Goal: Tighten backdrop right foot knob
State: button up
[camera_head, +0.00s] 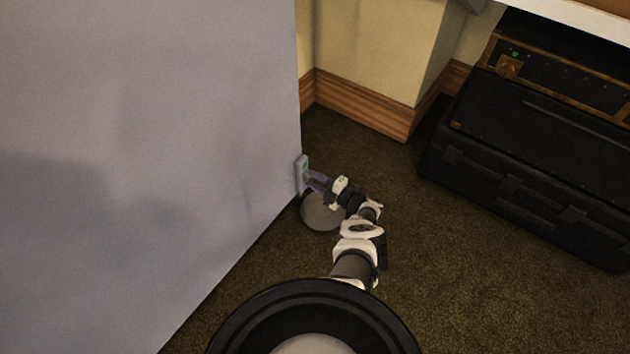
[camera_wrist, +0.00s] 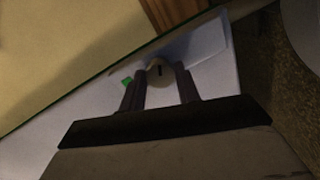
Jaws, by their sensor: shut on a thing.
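The grey backdrop panel (camera_head: 170,130) fills the left of the head view. A pale plate (camera_head: 302,174) with a small green mark is at its right edge, low down. A round grey foot disc (camera_head: 320,215) lies on the floor beside that edge, partly behind my arm. My gripper (camera_head: 313,180) reaches the plate from the right. In the wrist view, a round pale knob (camera_wrist: 158,72) with a short dark line on its face sits between the two dark fingers of my gripper (camera_wrist: 160,82), which is shut on it. The head view does not show the knob clearly.
Black cases (camera_head: 535,150) stand on the carpet at the right, under a pale surface (camera_head: 590,18). A wall corner with wooden skirting (camera_head: 375,112) is behind the panel's edge. The carpet (camera_head: 480,290) at the lower right is clear.

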jog(key=shift+s, duration=0.1)
dwell(0.3)
jog(key=o, duration=1)
jog(key=p+v, duration=0.2)
jog(key=v, duration=1.1)
jog(key=shift+s+d, duration=0.25)
jog(key=shift+d, duration=0.05)
